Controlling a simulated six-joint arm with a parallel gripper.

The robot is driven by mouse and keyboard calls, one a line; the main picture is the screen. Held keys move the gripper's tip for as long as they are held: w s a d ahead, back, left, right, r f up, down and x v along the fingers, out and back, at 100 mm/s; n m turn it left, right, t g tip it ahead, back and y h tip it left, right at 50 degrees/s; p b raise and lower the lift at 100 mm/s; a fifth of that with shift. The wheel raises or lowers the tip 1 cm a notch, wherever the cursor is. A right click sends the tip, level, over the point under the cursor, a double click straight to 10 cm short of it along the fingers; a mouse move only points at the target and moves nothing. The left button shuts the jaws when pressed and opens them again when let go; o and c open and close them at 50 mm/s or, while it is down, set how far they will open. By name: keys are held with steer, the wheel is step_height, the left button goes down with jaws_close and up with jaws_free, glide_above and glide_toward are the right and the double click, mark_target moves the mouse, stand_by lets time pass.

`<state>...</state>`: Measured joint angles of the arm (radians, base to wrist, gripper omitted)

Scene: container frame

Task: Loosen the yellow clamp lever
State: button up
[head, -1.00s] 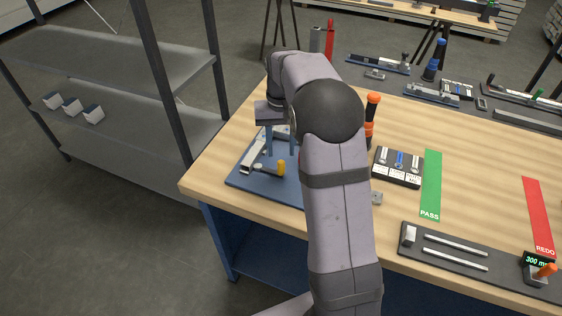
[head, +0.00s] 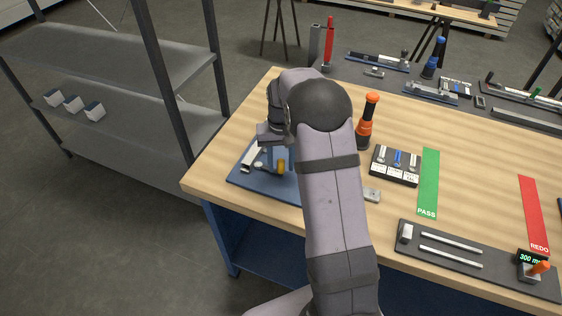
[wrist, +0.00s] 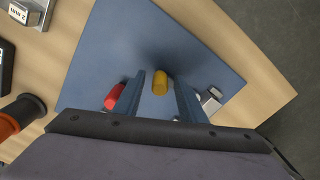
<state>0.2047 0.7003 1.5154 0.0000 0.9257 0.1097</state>
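The yellow clamp lever (head: 281,167) stands up from the blue fixture plate (head: 245,184) at the table's left corner. In the wrist view the lever (wrist: 160,83) lies between the two blue fingers of my gripper (wrist: 159,77), with a small gap on each side. My gripper is open, low over the plate, and in the head view (head: 273,158) it partly hides the lever. A red handle (wrist: 115,97) shows outside the left finger and a silver metal part (wrist: 210,98) outside the right one. The lever's base is hidden.
An orange-and-black tool (head: 366,125) stands right of my arm. A grey shelf (head: 130,85) stands left of the table.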

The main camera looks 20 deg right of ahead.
jaws_close()
